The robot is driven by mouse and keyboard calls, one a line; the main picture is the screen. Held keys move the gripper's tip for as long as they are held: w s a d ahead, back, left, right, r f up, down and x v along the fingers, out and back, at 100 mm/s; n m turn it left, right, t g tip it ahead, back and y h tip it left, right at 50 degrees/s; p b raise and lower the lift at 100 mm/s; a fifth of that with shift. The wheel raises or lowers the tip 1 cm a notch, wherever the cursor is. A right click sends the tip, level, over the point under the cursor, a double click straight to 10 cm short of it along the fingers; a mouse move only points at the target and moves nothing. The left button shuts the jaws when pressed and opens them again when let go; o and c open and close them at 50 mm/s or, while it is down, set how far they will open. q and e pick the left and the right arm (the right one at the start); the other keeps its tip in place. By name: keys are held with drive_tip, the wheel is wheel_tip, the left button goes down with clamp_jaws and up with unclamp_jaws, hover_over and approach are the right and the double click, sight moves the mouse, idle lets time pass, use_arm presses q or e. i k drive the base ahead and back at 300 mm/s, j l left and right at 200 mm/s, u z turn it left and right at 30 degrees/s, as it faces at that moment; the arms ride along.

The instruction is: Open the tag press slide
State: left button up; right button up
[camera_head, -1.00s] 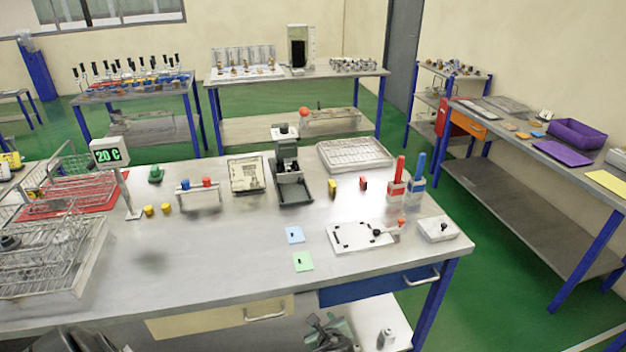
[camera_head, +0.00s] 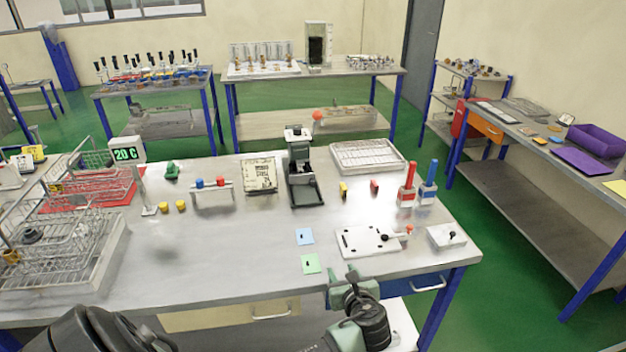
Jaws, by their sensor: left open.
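The tag press appears to be the dark green upright device (camera_head: 301,170) with a pale top, standing mid-table. Its low dark tray part reaches toward the front; I cannot tell how far its slide is out. A blue tag (camera_head: 305,237) and a green tag (camera_head: 311,263) lie flat in front of it. My left gripper (camera_head: 346,284) is open and seems empty at the table's front edge, near the green tag and well apart from the press. My right gripper is out of view.
A white plate with a black-knobbed lever (camera_head: 362,241) and a small white box (camera_head: 446,236) lie at the right front. Wire racks (camera_head: 72,235) fill the left. The table's middle left is clear.

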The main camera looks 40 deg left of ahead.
sight(308, 177)
drive_tip(key=i+j, duration=0.25)
drive_tip(key=j, duration=0.2)
drive_tip(key=i+j, duration=0.25)
drive_tip(key=j, duration=0.15)
drive_tip(key=i+j, duration=0.25)
drive_tip(key=j, duration=0.2)
